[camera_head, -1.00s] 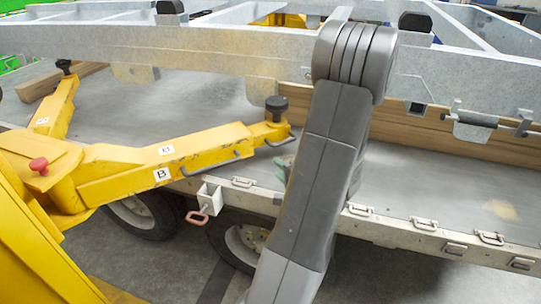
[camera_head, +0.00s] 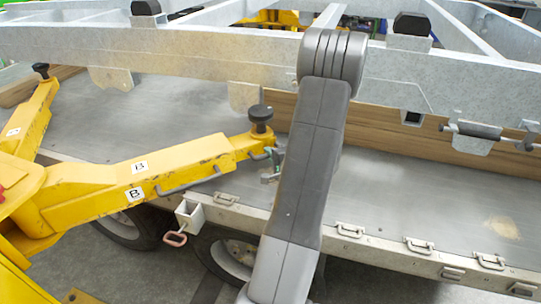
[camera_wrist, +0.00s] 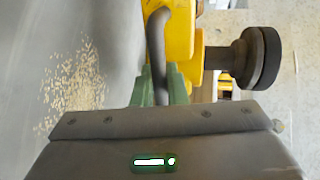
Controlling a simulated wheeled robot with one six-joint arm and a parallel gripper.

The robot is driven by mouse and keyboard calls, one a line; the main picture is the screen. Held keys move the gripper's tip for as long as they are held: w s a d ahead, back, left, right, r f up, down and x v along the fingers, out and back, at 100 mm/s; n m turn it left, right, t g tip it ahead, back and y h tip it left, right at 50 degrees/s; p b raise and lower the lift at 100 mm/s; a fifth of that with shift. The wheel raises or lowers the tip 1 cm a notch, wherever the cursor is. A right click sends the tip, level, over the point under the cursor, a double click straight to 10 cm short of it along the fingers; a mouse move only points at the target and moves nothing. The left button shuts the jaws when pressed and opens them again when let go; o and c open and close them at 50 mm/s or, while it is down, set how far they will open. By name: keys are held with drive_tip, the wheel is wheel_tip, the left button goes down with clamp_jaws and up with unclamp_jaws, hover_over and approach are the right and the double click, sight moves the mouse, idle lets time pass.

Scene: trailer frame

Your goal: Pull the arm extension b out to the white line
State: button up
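The yellow arm (camera_head: 120,185) with two B labels runs from lower left over the grey deck. Its end part, the arm extension b (camera_head: 222,150), carries a black round pad (camera_head: 261,114), which also shows in the wrist view (camera_wrist: 258,58). A dark bar handle (camera_wrist: 156,50) sits on the extension's side. My gripper (camera_head: 271,165) is at that handle, partly behind my own arm. In the wrist view its green fingers (camera_wrist: 160,86) lie on both sides of the handle's near end. I cannot tell whether they clamp it. I see no white line on the extension.
A galvanised trailer frame (camera_head: 220,55) crosses above the deck (camera_head: 405,190). A wooden beam (camera_head: 385,125) lies behind. The trailer's side rail (camera_head: 385,253) has several latches. A white bracket with a red handle (camera_head: 176,239) stands below the yellow arm.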

clamp_jaws()
drive_tip(key=shift+w+d, duration=0.1)
drive_tip(key=shift+w+d, duration=0.15)
drive_tip(key=shift+d, duration=0.15)
drive_tip(key=w+d+b, duration=0.3)
drive_tip(key=w+d, duration=0.1)
drive_tip(key=d, duration=0.4)
drive_tip(key=w+d+b, duration=0.3)
drive_tip(key=w+d, duration=0.2)
drive_tip(key=d, duration=0.3)
drive_tip(key=shift+d, duration=0.25)
drive_tip(key=o, duration=0.5)
unclamp_jaws()
drive_tip(key=shift+a, duration=0.1)
